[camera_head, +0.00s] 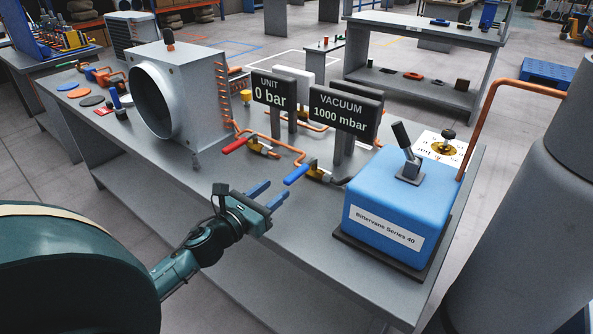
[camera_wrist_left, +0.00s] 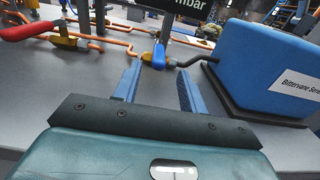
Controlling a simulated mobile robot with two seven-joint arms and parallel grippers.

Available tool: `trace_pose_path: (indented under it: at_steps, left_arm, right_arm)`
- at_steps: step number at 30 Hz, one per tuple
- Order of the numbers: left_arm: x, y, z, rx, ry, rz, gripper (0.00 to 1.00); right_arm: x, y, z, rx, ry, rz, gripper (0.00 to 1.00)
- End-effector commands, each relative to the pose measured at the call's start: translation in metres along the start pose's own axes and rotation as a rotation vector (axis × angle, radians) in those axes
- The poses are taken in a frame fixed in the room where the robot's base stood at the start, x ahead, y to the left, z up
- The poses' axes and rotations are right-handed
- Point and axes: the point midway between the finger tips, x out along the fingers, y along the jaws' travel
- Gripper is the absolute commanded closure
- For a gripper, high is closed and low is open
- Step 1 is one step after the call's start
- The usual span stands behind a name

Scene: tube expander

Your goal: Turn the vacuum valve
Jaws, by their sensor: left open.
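The valve with the blue handle (camera_head: 297,174) sits on its brass body (camera_head: 318,174) in the pipe line on the bench, in front of the VACUUM sign (camera_head: 343,110), which reads 1000 mbar. In the left wrist view the blue handle (camera_wrist_left: 158,55) shows just beyond and between the fingertips. My left gripper (camera_head: 277,189) is open and empty, a little short of the handle and apart from it. A second valve with a red handle (camera_head: 234,146) is further left; it also shows in the left wrist view (camera_wrist_left: 27,31). My right gripper is not in view.
A blue pump box (camera_head: 393,205) stands to the right of the valve on a dark base. The UNIT sign (camera_head: 274,92) reads 0 bar. A grey duct box (camera_head: 190,80) stands at the left, with copper pipes. The front bench surface is clear.

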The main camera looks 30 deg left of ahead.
Motion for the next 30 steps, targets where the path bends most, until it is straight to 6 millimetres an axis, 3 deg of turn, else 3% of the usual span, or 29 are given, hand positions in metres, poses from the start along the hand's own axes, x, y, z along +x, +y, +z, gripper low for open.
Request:
trace_pose_path:
  at_steps: [9,15,28,30]
  left_arm:
    - [0.061,0.000,0.002,-0.003,-0.001,0.001,0.58]
    - [0.085,0.000,0.000,-0.003,0.001,0.001,0.58]
    - [0.094,-0.001,-0.001,-0.003,0.002,0.000,0.58]
    - [0.094,-0.001,-0.001,-0.003,0.002,0.000,0.63]
  right_arm:
    - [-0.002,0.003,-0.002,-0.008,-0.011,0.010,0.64]
    - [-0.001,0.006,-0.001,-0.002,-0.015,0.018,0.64]
    - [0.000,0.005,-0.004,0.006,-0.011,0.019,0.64]
    - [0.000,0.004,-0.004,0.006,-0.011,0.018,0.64]
